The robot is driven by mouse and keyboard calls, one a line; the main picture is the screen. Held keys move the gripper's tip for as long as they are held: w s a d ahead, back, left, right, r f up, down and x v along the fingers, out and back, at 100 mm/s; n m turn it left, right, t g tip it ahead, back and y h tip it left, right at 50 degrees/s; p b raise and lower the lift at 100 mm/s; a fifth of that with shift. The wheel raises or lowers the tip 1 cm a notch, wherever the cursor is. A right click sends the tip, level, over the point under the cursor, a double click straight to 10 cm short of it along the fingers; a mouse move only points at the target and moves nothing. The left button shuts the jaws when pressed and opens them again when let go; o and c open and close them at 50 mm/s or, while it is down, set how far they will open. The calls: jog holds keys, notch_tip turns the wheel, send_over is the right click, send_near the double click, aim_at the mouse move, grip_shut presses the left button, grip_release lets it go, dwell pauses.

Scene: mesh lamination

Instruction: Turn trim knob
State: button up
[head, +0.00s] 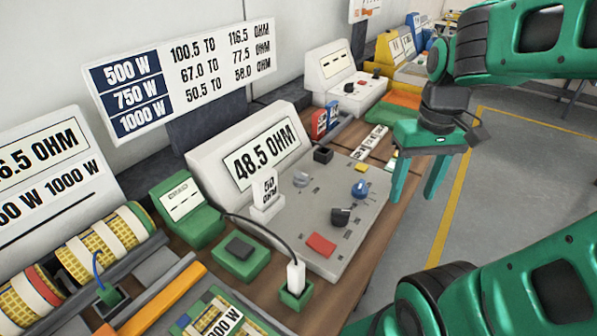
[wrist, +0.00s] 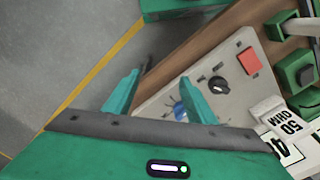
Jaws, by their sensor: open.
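A grey control panel (head: 318,213) with a "48.5 OHM" display (head: 265,152) stands on the bench. It carries a blue knob (head: 360,188) and a black knob (head: 341,216); no label shows which is the trim knob. In the wrist view the black knob (wrist: 221,88) is clear, while the blue knob (wrist: 179,111) is partly hidden behind a finger. My gripper (head: 412,198) is open and empty, fingers pointing down, to the right of the panel in the head view. Its fingertips (wrist: 160,76) also show in the wrist view, touching neither knob.
A red button (head: 320,245) sits at the panel's near edge. A white "50 OHM" block (head: 267,192) stands on the panel's left. A cable runs to a plug (head: 295,275) in a green socket. Floor right of the bench is clear.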

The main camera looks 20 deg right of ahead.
jog(key=w+a+r+n, duration=0.1)
jog(key=w+a+n, duration=0.3)
jog(key=w, duration=0.3)
jog(key=w+a+r+n, duration=0.2)
jog(key=w+a+n, duration=0.15)
jog(key=w, duration=0.35)
jog(key=n, duration=0.7)
send_over(301, 172)
jog(key=shift+a+f, duration=0.1)
jog(key=shift+f, duration=0.2)
notch_tip(301, 172, down, 10)
jog(key=shift+s+r, duration=0.1)
jog(key=shift+r, duration=0.05)
jog(key=c, duration=1)
